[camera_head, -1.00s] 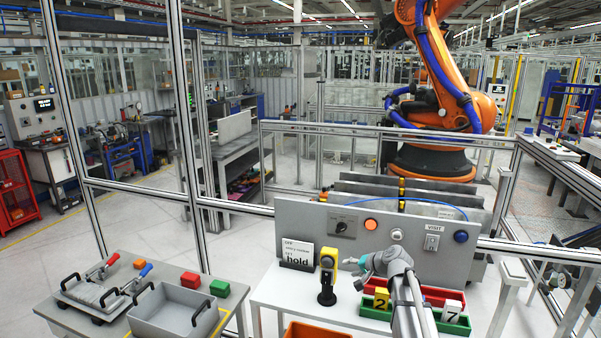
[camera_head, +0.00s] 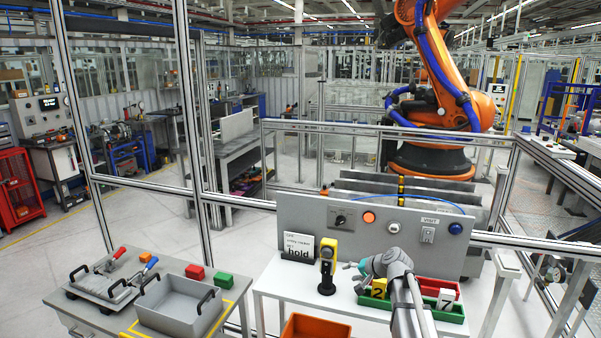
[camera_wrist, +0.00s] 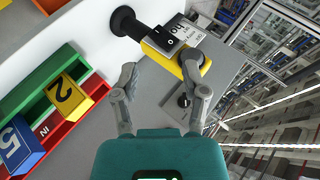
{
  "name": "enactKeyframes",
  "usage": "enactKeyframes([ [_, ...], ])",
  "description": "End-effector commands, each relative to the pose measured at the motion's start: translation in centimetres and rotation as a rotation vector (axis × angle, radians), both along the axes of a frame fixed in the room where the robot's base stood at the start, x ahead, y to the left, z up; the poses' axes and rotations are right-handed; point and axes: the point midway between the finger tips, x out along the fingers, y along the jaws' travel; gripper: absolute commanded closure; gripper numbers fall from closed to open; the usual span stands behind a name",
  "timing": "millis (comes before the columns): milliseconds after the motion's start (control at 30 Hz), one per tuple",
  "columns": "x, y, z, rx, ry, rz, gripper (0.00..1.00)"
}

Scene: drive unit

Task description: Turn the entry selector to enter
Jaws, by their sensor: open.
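The entry selector is a black rotary knob (camera_head: 341,220) on the left of the grey upright panel (camera_head: 380,240). It shows in the wrist view as a dark knob (camera_wrist: 184,100) on the grey panel, near the right finger; its setting is too small to read. My gripper (camera_head: 354,272) is open and empty, in front of the panel, below and right of the knob. In the wrist view my gripper (camera_wrist: 160,85) has its two fingers spread, with the yellow device showing beyond them.
A yellow device (camera_head: 328,255) on a black stand is close left of my gripper. A card (camera_head: 299,245) reading "hold" stands behind it. An orange button (camera_head: 369,217) and a blue button (camera_head: 455,228) are on the panel. Numbered blocks (camera_head: 379,287) sit below my gripper.

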Motion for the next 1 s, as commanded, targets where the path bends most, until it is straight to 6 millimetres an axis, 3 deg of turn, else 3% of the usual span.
enactKeyframes([
  [267,-3.8,1.0,-1.8,-0.099,0.051,0.069,0.43],
  [467,-7.9,1.7,-3.7,-0.215,0.113,0.146,0.43],
  [567,-10.9,2.0,-4.8,-0.293,0.159,0.194,0.43],
  [800,-20.9,1.4,-7.9,-0.562,0.327,0.343,0.43],
  [1000,-26.4,0.0,-8.8,-0.723,0.440,0.413,0.43],
])
